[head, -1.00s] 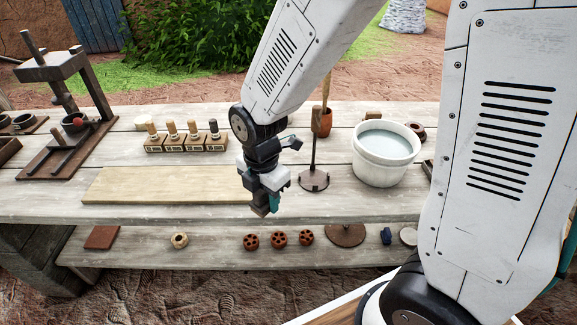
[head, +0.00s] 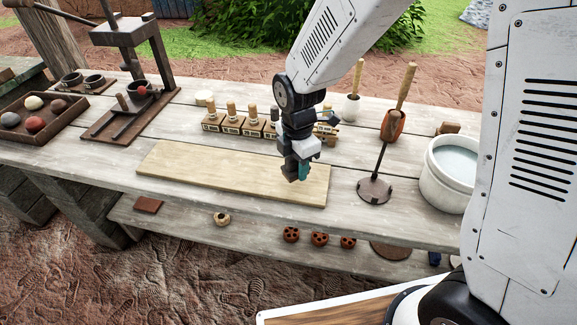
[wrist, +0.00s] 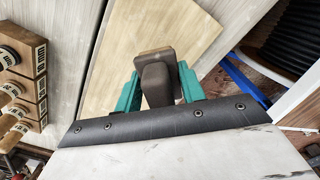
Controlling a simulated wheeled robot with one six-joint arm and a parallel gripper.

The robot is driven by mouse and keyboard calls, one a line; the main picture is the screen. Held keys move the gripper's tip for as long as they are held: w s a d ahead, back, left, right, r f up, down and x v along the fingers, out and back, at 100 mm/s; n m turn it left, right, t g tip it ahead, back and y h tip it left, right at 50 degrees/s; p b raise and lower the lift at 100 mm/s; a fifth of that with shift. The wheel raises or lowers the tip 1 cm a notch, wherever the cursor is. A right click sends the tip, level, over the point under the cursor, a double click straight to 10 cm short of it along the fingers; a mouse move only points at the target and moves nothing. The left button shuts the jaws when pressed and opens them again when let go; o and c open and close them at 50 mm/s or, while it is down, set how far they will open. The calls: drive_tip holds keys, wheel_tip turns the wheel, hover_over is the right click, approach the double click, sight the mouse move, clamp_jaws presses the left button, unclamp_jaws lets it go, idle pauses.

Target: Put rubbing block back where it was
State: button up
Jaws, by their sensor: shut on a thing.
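My gripper (wrist: 157,88) is shut on a brown block with a rounded grey-brown grip, which I take to be the rubbing block (wrist: 157,78). In the wrist view the teal fingers are on either side of it, and the pale board (wrist: 185,28) lies beneath. In the head view my gripper (head: 298,175) is over the right part of the pale board (head: 210,172). The block is mostly hidden there by the fingers. I cannot tell whether it touches the board.
Several wooden-handled stamps (head: 231,124) stand in a row behind the board. To the right are a round-based stand (head: 374,189) and a white bucket (head: 446,190). A press (head: 130,85) and a tray of balls (head: 72,130) are at left. A lower shelf (head: 260,227) holds small things.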

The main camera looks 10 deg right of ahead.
sight(293, 171)
drive_tip(key=shift+w+a, duration=0.15)
drive_tip(key=shift+w, duration=0.2)
drive_tip(key=shift+w+a+f, duration=0.1)
drive_tip(key=shift+w+f, duration=0.05)
drive_tip(key=shift+f, duration=0.75)
drive_tip(key=shift+w+f, duration=0.1)
drive_tip(key=shift+f, duration=0.8)
drive_tip(key=shift+f, duration=0.1)
drive_tip(key=o, duration=1.2)
wheel_tip(293, 171, up, 12)
drive_tip(key=shift+r, duration=0.2)
